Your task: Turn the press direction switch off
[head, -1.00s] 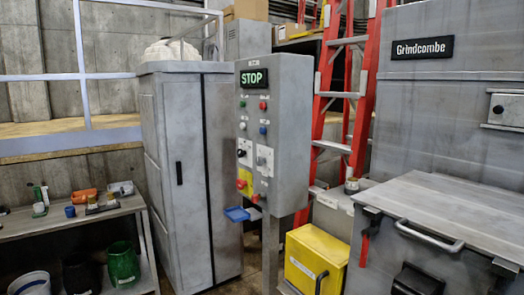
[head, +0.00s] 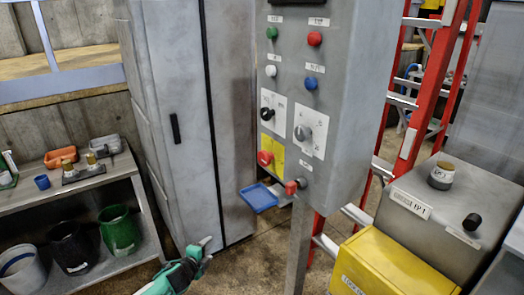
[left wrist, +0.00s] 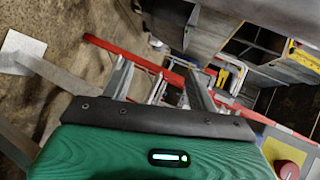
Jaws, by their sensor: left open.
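A grey control panel (head: 350,90) stands on a post in the head view. It has two rotary switches on white plates: a black knob (head: 267,113) at left and a grey knob (head: 302,132) at right. The plate labels are too small to read, so I cannot tell which is the press direction switch. My left gripper (head: 206,250) is low and left of the panel, below the switches and apart from them. In the left wrist view its two fingers (left wrist: 160,85) are spread with nothing between them. My right gripper is out of view.
Red button (head: 265,158) on a yellow plate and a second red button (head: 291,187) sit below the switches. A blue tray (head: 259,198) juts out under the panel. A grey cabinet (head: 175,130) stands behind, a yellow box (head: 385,265) at right, a shelf table (head: 85,180) at left.

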